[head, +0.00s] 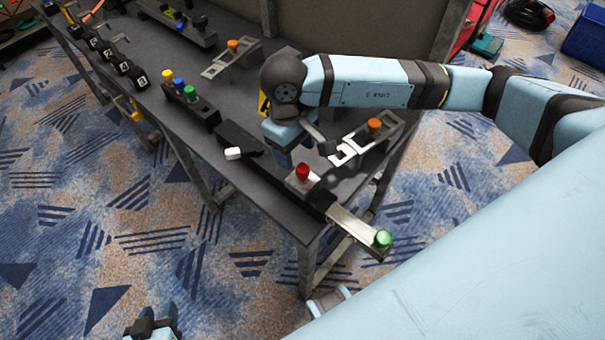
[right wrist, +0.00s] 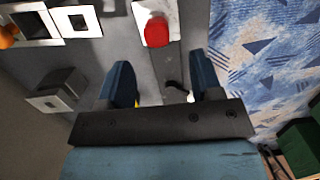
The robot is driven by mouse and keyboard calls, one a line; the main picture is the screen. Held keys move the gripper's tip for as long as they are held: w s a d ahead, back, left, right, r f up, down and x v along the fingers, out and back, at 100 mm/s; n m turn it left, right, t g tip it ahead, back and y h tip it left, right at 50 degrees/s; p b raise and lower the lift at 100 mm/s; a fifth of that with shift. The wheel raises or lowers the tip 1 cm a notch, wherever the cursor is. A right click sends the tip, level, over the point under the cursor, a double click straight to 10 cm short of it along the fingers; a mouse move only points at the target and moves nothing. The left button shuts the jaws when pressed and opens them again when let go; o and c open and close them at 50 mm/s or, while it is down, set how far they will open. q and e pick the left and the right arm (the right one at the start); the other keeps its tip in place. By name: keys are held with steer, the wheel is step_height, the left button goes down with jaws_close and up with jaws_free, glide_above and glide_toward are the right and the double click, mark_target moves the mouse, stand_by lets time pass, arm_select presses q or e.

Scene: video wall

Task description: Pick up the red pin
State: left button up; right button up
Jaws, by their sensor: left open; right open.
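The red pin (head: 302,170) stands upright in a pale block on a dark rail near the table's front corner. It also shows in the right wrist view (right wrist: 157,32), at the top, beyond the fingertips and between their lines. My right gripper (head: 289,158) points down just behind and left of the pin in the head view. In the right wrist view (right wrist: 163,78) its two blue fingers are apart, with nothing held and no contact with the pin. My left gripper (head: 156,314) is open and empty at the bottom edge, over the carpet, away from the table.
A green pin (head: 382,238) sits at the end of a bar jutting past the table edge. An orange pin (head: 374,125) stands in a metal holder behind right. Blue, yellow and green pins (head: 190,93) stand left.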

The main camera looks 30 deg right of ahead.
mark_target(303, 168)
steer(key=f, duration=0.1)
steer(key=s+f, duration=0.1)
steer(key=f, duration=0.2)
steer(key=shift+s+d+f, duration=0.3)
steer(key=shift+d, duration=0.1)
steer(key=shift+f, duration=0.45)
steer(key=c, duration=1)
